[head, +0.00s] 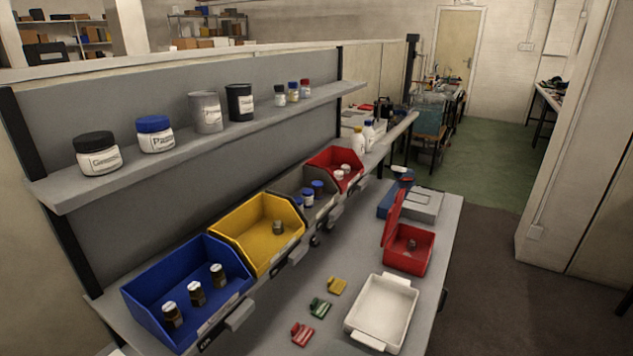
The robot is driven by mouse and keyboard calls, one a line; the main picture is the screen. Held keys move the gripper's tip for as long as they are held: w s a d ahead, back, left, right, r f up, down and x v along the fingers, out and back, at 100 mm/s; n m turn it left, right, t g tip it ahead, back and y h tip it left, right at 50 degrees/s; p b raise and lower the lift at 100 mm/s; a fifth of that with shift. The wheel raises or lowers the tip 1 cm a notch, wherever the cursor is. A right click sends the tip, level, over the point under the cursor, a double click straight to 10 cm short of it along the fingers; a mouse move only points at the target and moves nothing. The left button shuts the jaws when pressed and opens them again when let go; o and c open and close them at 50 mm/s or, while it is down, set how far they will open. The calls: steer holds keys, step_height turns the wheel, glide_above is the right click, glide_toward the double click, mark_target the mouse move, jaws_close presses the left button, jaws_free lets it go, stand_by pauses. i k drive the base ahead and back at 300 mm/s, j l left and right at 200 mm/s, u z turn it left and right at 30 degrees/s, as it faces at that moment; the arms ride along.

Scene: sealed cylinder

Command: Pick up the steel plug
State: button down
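Two small grey pieces could be the steel plug, and I cannot tell which from this view. One small grey metallic piece (412,244) sits inside the open red box (405,262) on the right of the bench. The other, a short grey-brown cylinder (278,227), stands in the yellow bin (240,213). Both look upright and partly below their container's rim. My gripper is not in the picture.
A blue bin (165,272) holds three dark jars with pale tops. A grey bin and a red bin (333,158) stand farther back. A white tray (382,311) and red, green and yellow clips lie on the bench (262,318). A shelf (200,135) with jars overhangs the bins.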

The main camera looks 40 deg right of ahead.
mark_target(410, 247)
steer(key=z, duration=1.1)
